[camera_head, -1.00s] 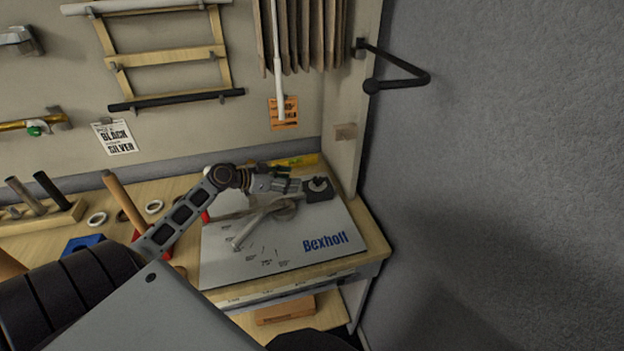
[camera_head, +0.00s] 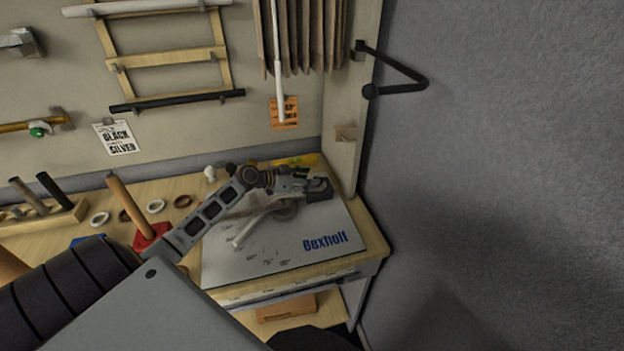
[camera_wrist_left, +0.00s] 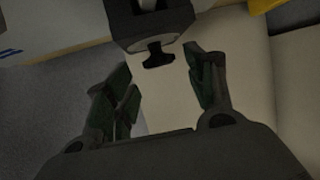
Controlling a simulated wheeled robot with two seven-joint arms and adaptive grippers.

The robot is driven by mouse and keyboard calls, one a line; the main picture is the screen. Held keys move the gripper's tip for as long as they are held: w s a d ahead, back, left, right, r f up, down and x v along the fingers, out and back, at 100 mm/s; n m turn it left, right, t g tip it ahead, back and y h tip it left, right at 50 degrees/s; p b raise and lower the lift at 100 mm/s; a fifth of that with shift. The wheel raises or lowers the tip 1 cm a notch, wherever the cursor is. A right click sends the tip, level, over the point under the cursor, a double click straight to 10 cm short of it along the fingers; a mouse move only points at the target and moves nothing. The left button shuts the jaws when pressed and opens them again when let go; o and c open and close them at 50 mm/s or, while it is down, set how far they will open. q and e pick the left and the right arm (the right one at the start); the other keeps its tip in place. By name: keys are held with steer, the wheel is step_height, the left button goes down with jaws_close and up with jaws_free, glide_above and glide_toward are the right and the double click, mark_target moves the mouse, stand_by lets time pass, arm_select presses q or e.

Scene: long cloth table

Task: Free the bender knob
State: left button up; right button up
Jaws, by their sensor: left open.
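The bender lies on a grey plate marked Bexholt (camera_head: 325,243) at the table's right end. Its pale lever (camera_head: 246,234) slants across the plate toward a round wheel (camera_head: 287,211). A dark block (camera_head: 319,191) stands at the plate's far right. In the left wrist view, the dark block (camera_wrist_left: 150,22) carries a small black knob (camera_wrist_left: 157,59). My left gripper (camera_head: 301,178) is open beside the block. In the left wrist view, the fingers (camera_wrist_left: 160,78) stand on either side of the knob with visible gaps; I see no contact. My right gripper is not in view.
The right-hand panel (camera_head: 345,150) and grey wall (camera_head: 500,170) stand close to the bender. A red stand with a wooden post (camera_head: 150,238) and several rings (camera_head: 156,206) lie left of my arm. A yellow item (camera_head: 300,161) lies behind the plate.

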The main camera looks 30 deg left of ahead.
arm_select(q)
steer(key=shift+x, duration=0.85)
steer(key=shift+w+d+f, duration=0.1)
steer(key=shift+w+d, duration=0.05)
steer(key=shift+w, duration=0.1)
steer(key=c, duration=1)
steer(key=shift+c, duration=0.2)
steer(key=shift+p, duration=0.3)
